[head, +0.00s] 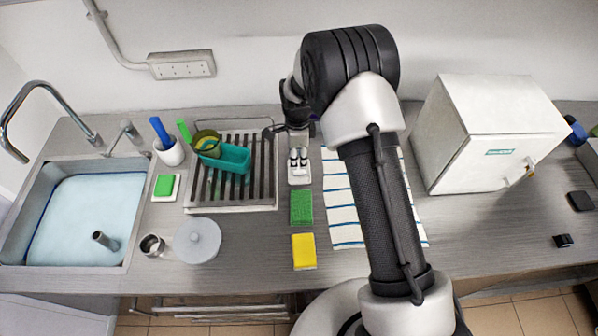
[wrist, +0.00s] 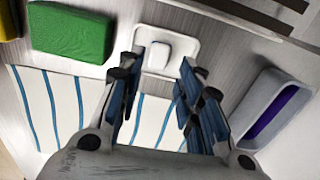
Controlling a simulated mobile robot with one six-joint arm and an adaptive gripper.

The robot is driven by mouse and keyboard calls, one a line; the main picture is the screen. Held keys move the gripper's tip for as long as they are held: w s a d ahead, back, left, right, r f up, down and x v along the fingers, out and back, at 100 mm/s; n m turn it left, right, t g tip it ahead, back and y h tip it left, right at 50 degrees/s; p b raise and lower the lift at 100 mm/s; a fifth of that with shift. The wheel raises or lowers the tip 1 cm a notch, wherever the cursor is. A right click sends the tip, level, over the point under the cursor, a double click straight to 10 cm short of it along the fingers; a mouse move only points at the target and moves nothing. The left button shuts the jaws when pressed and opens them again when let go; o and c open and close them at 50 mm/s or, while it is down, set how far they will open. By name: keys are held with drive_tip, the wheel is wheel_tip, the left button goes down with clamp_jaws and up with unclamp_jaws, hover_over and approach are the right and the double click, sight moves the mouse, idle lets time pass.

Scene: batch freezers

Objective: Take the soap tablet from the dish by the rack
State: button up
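A white soap tablet (wrist: 159,50) lies in a small white dish (wrist: 186,46) in the wrist view. In the head view the dish (head: 299,181) stands just right of the dish rack (head: 262,200). The tablet is hard to make out there behind my gripper (head: 298,160). The fingertips point at the dish, one to each side of the tablet. I cannot tell how high above it they are.
A green sponge (head: 301,207) and a yellow sponge (head: 303,251) lie in front of the dish. A striped towel (head: 345,215) lies to the right. A grey holder with a purple inside (wrist: 270,112) stands nearby. The rack holds a teal container (head: 228,160).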

sight(298, 170)
drive_tip(key=shift+f, duration=3.2)
drive_tip(key=c, duration=0.6)
drive_tip(key=shift+r, duration=0.15)
drive_tip(key=shift+c, duration=0.3)
